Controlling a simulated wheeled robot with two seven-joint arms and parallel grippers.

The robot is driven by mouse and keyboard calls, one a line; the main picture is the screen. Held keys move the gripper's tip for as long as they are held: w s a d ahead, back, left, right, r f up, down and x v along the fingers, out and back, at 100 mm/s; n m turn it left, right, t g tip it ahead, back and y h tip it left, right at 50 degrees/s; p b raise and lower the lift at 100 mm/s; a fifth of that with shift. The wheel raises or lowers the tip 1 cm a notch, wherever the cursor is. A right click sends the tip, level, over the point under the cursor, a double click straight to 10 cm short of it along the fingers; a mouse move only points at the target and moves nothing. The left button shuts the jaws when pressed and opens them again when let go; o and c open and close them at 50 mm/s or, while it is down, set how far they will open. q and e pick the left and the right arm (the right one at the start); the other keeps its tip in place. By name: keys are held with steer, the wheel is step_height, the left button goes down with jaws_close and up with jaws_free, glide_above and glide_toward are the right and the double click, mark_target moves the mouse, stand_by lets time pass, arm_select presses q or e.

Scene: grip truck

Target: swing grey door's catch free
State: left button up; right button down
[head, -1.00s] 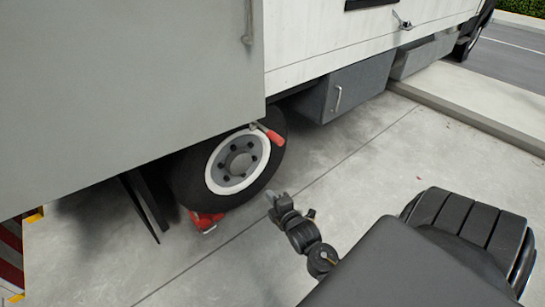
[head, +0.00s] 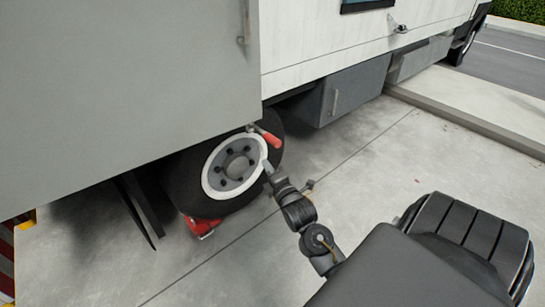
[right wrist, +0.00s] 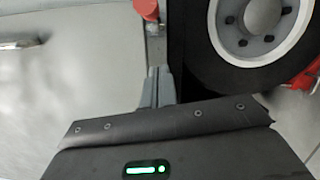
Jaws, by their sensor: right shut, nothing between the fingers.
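The grey door (head: 120,90) is the large flat panel filling the left of the head view. A red-handled catch (head: 266,134) sits by its lower right corner, just above the truck wheel. In the right wrist view the red grip (right wrist: 147,9) shows at the top edge, with a grey metal bracket (right wrist: 156,48) below it. My right gripper (head: 267,166) is shut and empty, below the red grip and in front of the wheel in the head view. Its fingertips (right wrist: 158,82) point toward the bracket; I cannot tell whether they touch. My left gripper is out of view.
The wheel (head: 234,168) stands beside my right gripper, with a red chock (head: 202,227) at its foot. A grey underbody box (head: 345,90) hangs to the right. The concrete floor (head: 350,180) is open there, up to a kerb (head: 480,120).

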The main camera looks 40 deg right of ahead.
steer(key=w+d+r, duration=0.1)
steer(key=w+d, duration=0.4)
steer(key=shift+d, duration=0.2)
steer(key=shift+w, duration=0.1)
